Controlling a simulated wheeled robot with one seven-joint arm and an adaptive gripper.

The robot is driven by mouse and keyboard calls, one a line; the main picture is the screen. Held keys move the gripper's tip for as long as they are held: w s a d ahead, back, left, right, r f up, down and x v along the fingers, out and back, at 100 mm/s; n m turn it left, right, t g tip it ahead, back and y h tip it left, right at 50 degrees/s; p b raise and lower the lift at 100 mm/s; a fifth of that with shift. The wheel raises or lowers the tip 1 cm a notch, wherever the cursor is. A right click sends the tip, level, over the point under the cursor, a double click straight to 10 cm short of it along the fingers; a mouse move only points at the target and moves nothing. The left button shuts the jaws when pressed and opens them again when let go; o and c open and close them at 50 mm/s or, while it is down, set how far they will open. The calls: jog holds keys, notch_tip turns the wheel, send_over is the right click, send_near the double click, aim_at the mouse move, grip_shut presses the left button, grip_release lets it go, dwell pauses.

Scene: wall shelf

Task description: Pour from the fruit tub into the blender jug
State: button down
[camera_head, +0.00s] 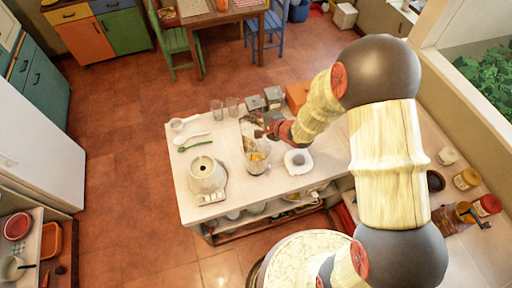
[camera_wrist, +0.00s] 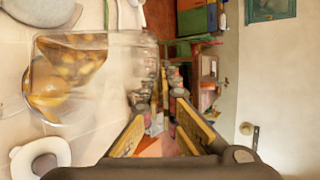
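The clear blender jug (camera_head: 256,162) stands on the counter beside the blender base (camera_head: 207,174), with orange pieces showing in it. My gripper (camera_head: 268,132) is just above and right of the jug. A clear, dark-tinted shape sits at its fingers, too small to tell if it is the fruit tub. In the wrist view a clear container (camera_wrist: 128,72) with brown and orange fruit (camera_wrist: 68,62) lies left of my gripper (camera_wrist: 160,112). Whether this is tub, jug or both overlapping is unclear. The two fingers stand apart; I cannot tell whether they clasp a clear wall.
A white dish with a grey item (camera_head: 298,160) lies right of the jug. Glasses (camera_head: 217,109), metal canisters (camera_head: 272,97) and a wooden box (camera_head: 297,95) line the far counter edge. A green spoon (camera_head: 194,145) and small white cup (camera_head: 177,125) lie at left. Jars (camera_head: 467,179) stand far right.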

jog(key=shift+w+d+f+m+y, duration=0.15)
jog(key=shift+d+m+y, duration=0.2)
jog(key=shift+d+y, duration=0.35)
jog(key=shift+w+d+r+m+y, duration=0.1)
jog(key=shift+d+m+y, duration=0.3)
jog(key=shift+d, duration=0.5)
dwell(2.6)
jog(key=shift+w+d+f+m+y, duration=0.15)
jog(key=shift+d+f+m+y, duration=0.15)
jog(key=shift+d, duration=0.25)
jog(key=shift+w+d+f+m+y, duration=0.15)
jog(key=shift+d+m+y, duration=0.1)
jog(key=shift+d+y, duration=0.25)
dwell(1.3)
jog(key=shift+d+f, duration=0.2)
jog(key=shift+d, duration=0.25)
dwell(0.7)
jog(key=shift+d, duration=0.1)
